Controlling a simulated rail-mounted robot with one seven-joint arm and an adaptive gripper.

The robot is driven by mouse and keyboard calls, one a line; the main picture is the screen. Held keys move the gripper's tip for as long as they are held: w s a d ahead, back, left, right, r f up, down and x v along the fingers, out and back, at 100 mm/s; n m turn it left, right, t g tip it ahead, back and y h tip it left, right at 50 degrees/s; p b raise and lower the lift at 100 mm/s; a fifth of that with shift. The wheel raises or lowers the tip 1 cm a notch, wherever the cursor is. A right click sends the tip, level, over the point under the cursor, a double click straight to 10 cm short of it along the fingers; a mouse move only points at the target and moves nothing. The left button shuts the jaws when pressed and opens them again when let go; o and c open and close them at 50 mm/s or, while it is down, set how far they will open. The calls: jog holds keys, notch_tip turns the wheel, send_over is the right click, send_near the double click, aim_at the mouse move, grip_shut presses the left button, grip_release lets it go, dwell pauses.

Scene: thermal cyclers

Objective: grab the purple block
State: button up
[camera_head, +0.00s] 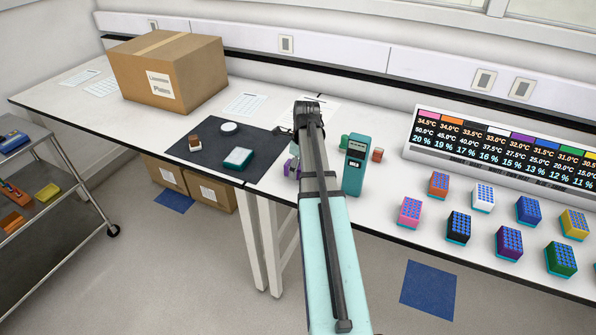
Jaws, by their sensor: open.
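The purple block (509,243) stands on the white bench at the right, in the front row of coloured blocks. It has a dotted top and a teal base. My gripper (306,108) is dark and small at the far end of my arm, over the middle of the bench. It is open, far to the left of the purple block and apart from it. Its fingers are hard to make out.
A black block (458,227) and a green block (561,259) flank the purple one, with several others around. A teal device (355,164) stands between my arm and the blocks. A display panel (500,150) stands behind them. A cardboard box (168,70) is at the back left.

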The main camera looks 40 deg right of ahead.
jog(key=shift+f, duration=0.25)
dwell(0.3)
grip_shut()
